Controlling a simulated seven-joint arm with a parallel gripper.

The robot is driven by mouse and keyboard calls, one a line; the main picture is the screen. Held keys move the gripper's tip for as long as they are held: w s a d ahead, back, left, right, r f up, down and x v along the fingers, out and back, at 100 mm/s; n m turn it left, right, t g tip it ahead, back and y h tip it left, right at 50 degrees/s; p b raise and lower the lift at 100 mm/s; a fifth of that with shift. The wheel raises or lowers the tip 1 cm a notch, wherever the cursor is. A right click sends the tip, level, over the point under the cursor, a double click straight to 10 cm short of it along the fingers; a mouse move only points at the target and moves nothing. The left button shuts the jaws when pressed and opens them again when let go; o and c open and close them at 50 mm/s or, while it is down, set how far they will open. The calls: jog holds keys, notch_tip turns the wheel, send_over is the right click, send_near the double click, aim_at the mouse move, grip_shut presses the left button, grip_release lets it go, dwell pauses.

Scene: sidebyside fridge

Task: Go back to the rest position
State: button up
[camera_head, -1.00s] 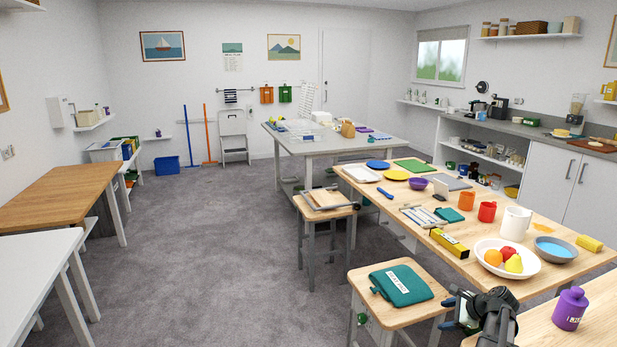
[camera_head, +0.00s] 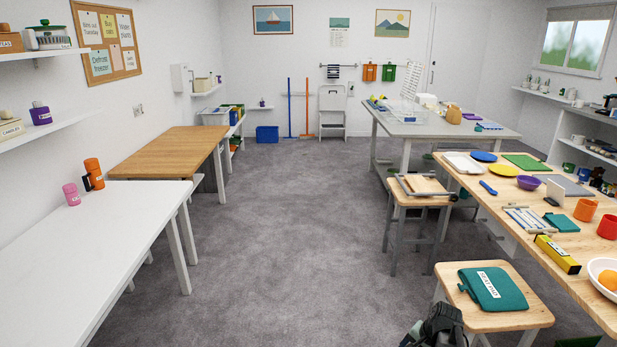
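My gripper (camera_head: 410,338) shows only in part at the bottom edge of the head view, right of centre. It is dark and sits in front of the wooden stool (camera_head: 530,316) that bears a teal labelled pouch (camera_head: 492,288). The frame edge cuts off much of it, so I cannot tell whether its fingers are open or shut. I see nothing clearly held in it.
A wooden table (camera_head: 555,215) with plates, cups and a fruit bowl stands at right. Another stool (camera_head: 420,200) bears a wooden tray. A white table (camera_head: 110,235) and a brown table (camera_head: 165,152) line the left. The grey floor (camera_head: 290,240) between them is clear.

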jog(key=s+a+f+n+g+h, duration=0.1)
jog(key=s+a+f+n, duration=0.15)
jog(key=a+n, duration=0.4)
jog(key=s+a+f+n+g+h, duration=0.1)
jog(key=s+a+f+n, duration=0.15)
jog(key=a, duration=0.65)
jog(key=s+f+g, duration=0.3)
jog(key=s+f, duration=0.7)
jog(key=s, duration=0.5)
jog(key=s+f+g, duration=0.3)
jog(key=s+f, duration=0.6)
jog(key=s, duration=0.6)
jog(key=shift+s+d+f+g, duration=0.3)
jog(key=shift+s+f+g, duration=0.05)
jog(key=shift+f+g, duration=0.05)
